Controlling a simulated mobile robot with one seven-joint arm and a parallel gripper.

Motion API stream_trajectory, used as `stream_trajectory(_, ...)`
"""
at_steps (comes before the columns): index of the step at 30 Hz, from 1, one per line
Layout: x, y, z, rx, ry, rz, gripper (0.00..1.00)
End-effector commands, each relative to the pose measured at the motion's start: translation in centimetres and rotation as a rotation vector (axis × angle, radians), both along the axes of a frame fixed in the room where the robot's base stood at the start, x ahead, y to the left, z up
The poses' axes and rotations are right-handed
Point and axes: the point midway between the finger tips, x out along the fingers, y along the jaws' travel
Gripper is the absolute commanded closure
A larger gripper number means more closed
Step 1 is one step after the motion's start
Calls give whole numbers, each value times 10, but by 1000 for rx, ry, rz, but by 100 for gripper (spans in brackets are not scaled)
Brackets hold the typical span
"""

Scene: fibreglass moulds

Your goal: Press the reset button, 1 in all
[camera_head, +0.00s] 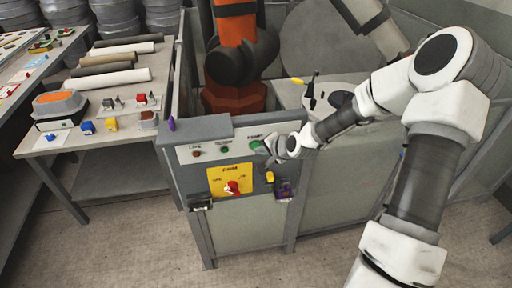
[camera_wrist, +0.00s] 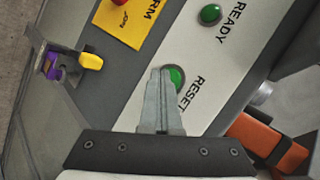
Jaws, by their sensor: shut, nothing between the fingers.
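The reset button is a green round button on the pale label strip of the control panel. In the wrist view the reset button (camera_wrist: 177,76) shows just right of my fingertips, partly hidden by them, next to the word RESET. In the head view the reset button (camera_head: 256,146) is at the right end of the strip. My gripper (camera_wrist: 160,72) is shut and empty, its tips overlapping the button's left edge in the wrist view. In the head view my gripper (camera_head: 268,150) is beside the button. I cannot tell whether the tips touch it.
A green READY light (camera_wrist: 210,14) sits on the same strip. A yellow plate with a red knob (camera_head: 232,188) is below it. A yellow part (camera_wrist: 91,61) and a purple part (camera_head: 285,189) are on the panel's right. An orange robot arm (camera_head: 236,55) stands behind.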

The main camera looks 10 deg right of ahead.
Motion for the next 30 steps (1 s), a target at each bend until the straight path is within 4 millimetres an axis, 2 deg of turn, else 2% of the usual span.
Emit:
stream_trajectory(14,-16,-1,1,1,-1,-1,100)
stream_trajectory(24,-18,-1,1,0,-1,-1,100)
stream_trajectory(30,-35,-1,1,0,1,-1,100)
